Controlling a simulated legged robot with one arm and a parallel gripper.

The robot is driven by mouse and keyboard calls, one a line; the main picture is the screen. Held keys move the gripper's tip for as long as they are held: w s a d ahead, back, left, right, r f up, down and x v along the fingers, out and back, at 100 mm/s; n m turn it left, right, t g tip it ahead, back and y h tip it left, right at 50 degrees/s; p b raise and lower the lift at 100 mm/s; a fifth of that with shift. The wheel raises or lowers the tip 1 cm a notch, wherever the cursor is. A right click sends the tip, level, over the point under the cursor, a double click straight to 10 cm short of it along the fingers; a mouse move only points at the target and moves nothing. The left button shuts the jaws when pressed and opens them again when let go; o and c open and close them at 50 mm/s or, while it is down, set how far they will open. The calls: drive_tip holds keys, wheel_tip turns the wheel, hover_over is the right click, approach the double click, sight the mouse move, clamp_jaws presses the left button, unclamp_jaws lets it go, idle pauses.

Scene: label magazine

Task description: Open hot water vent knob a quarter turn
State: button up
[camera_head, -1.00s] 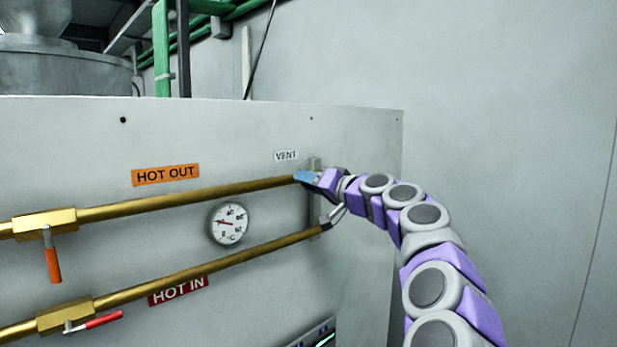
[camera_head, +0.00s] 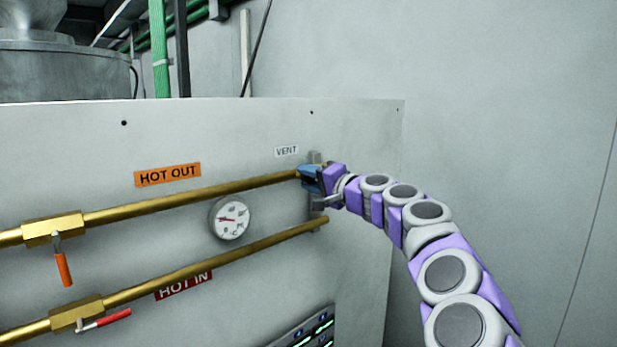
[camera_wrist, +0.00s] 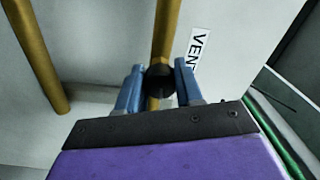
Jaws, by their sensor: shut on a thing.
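The vent knob (camera_wrist: 159,82) is a dark round piece at the end of the upper brass pipe, seen in the wrist view. My gripper (camera_wrist: 159,70) has its two blue fingers on either side of the knob and is shut on it. In the head view my gripper (camera_head: 311,180) is at the right end of the upper pipe, below the VENT label (camera_head: 287,151). There the knob is hidden by the fingers. The VENT label also shows in the wrist view (camera_wrist: 196,52).
The upper brass pipe (camera_head: 190,198) carries a HOT OUT label (camera_head: 168,175) above it and an orange-handled valve (camera_head: 62,262). The lower pipe (camera_head: 215,262) has a red-handled valve (camera_head: 105,320). A round gauge (camera_head: 229,219) sits between them. The wall at right is bare.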

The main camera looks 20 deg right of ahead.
drive_tip(key=shift+f, duration=0.1)
drive_tip(key=o, duration=0.7)
drive_tip(key=shift+c, duration=0.2)
drive_tip(key=o, duration=0.4)
drive_tip(key=shift+w+d, duration=0.1)
drive_tip(key=shift+d, duration=0.15)
drive_tip(key=b+v, duration=0.3)
drive_tip(key=v, duration=1.4)
drive_tip(key=shift+s+d, duration=0.1)
drive_tip(key=shift+s, duration=0.15)
drive_tip(key=shift+f, duration=0.1)
